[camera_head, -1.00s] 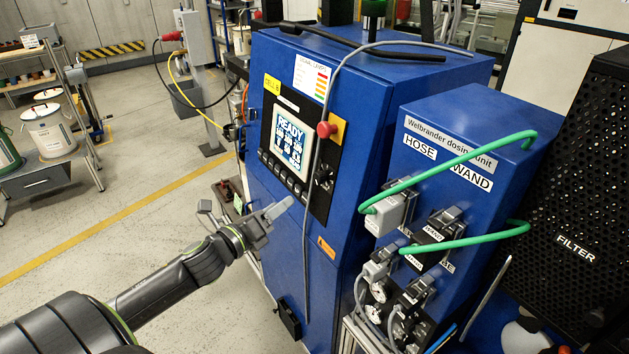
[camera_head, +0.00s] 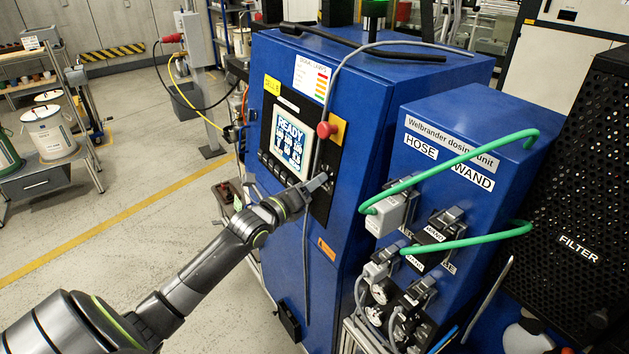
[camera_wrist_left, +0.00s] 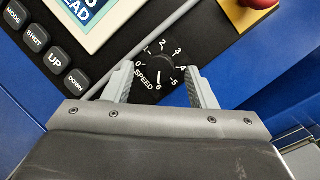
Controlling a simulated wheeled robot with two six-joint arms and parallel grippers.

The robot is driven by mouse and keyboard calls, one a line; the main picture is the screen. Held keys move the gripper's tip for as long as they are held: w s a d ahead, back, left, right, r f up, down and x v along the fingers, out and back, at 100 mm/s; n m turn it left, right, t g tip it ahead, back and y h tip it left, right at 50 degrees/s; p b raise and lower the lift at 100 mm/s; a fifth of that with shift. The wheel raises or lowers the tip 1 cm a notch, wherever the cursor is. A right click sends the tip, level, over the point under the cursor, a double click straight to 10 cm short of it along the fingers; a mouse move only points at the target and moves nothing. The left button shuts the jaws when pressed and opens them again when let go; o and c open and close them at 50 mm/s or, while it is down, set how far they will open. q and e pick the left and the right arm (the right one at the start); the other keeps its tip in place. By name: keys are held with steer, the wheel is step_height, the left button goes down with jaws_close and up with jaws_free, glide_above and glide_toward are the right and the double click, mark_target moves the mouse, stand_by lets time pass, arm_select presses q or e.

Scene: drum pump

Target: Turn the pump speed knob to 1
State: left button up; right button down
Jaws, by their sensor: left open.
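The pump speed knob (camera_wrist_left: 160,70) is a small black dial on the black panel, ringed by white numbers 0 to 6 and the word SPEED. Its white pointer line appears to point down towards the 6. My left gripper (camera_wrist_left: 160,76) is open, with one grey finger on each side of the dial in the left wrist view. I see no clear contact, and how far the fingertips are from the panel is hard to tell. In the head view my left gripper (camera_head: 316,184) is at the panel's lower right and mostly hides the knob. My right gripper is not in view.
A display reading READY (camera_head: 290,146) is left of the knob, with buttons (camera_wrist_left: 54,59) below it. A red stop button (camera_head: 325,130) on a yellow plate sits above. A grey cable (camera_head: 306,255) hangs down the cabinet front (camera_head: 350,215) close to the gripper.

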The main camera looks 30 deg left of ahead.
arm_select(q)
steer(key=shift+w+d, duration=0.1)
steer(key=shift+w, duration=0.8)
steer(key=c, duration=1)
